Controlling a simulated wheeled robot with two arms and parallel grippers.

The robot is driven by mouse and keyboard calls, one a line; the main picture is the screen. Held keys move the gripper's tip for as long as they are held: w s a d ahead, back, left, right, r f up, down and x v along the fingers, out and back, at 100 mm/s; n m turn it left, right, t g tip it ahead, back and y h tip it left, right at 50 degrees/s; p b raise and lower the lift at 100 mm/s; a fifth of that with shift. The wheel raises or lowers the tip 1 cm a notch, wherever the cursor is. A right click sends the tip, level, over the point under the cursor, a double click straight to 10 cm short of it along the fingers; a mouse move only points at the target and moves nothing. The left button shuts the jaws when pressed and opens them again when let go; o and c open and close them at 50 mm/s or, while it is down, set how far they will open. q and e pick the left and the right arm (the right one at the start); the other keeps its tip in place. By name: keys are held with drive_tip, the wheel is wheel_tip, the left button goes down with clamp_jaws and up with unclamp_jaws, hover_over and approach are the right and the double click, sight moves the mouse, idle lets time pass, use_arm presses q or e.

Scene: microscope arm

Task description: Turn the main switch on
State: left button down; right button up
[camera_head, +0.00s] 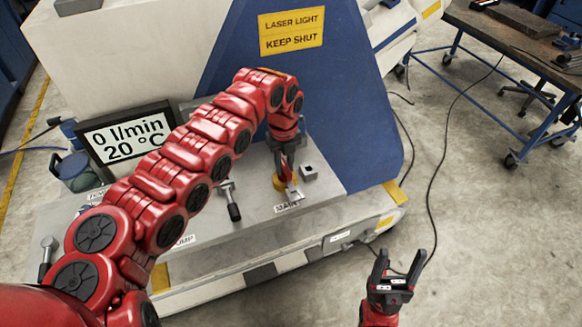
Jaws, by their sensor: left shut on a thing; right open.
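The main switch (279,183) has a yellow base and sits on the grey panel (323,187), just behind a label reading MAIN (287,207). My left gripper (288,178) reaches down from above onto the switch and is shut on its handle. The fingers cover much of the handle, so its turn angle is hard to tell. My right gripper (397,268) is open and empty, at the lower right, over the floor in front of the machine and apart from it.
A lever with a black grip (233,210) stands left of the switch. A display (127,137) reads 0 l/min and 20 °C. Another lever (47,252) is at the far left. Cables lie on open floor at right.

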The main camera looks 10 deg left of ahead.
idle(0.3)
use_arm(q)
drive_tip(key=c, duration=0.7)
unclamp_jaws()
wheel_tip(320, 180, up, 12)
drive_tip(key=b, duration=0.3)
wheel_tip(320, 180, up, 6)
drive_tip(key=f+p, duration=0.1)
drive_tip(key=p, duration=0.3)
hover_over(284, 166)
drive_tip(key=shift+r, duration=0.25)
drive_tip(key=shift+d, duration=0.1)
drive_tip(key=shift+f, duration=0.1)
